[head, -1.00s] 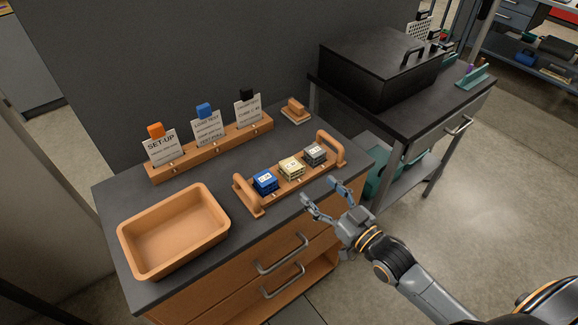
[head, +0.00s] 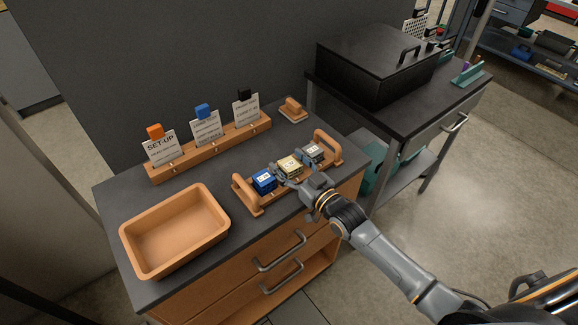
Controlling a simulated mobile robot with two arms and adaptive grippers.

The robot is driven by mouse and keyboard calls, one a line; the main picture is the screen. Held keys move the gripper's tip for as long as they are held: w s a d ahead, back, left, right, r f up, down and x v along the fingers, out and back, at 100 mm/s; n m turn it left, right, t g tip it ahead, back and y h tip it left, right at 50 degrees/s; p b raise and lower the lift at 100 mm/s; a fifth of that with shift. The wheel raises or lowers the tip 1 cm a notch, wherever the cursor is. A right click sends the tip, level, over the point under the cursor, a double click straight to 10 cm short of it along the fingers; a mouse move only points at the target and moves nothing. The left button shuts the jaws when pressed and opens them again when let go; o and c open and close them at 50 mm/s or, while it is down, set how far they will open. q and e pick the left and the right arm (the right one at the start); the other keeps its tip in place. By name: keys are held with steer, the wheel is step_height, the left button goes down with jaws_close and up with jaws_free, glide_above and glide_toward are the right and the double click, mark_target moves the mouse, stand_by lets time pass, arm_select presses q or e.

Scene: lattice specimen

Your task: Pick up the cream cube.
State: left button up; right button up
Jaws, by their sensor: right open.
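The cream cube (head: 290,164) sits in the middle of a wooden carrier (head: 246,192) with a handle at each end. My left gripper is not in view.
An empty orange tray (head: 212,197) stands at the left of the dark worktop. Behind the carrier, a wooden rack (head: 224,144) holds several clipped cards. A small wooden block (head: 293,111) lies at the back right. A black lidded box (head: 365,65) stands on the neighbouring bench.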

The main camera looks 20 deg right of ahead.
mark_target(289, 163)
steer(key=c, duration=1.1)
steer(key=shift+r, duration=0.15)
steer(key=shift+c, duration=0.2)
steer(key=shift+r, duration=0.3)
step_height(289, 163, up, 2)
steer(key=shift+r, duration=0.15)
steer(key=s+d+r+b, duration=0.1)
steer(key=s+d+r, duration=0.1)
steer(key=s+r, duration=0.7)
steer(key=s, duration=0.5)
steer(key=shift+d+r, duration=0.3)
steer(key=shift+r, duration=0.1)
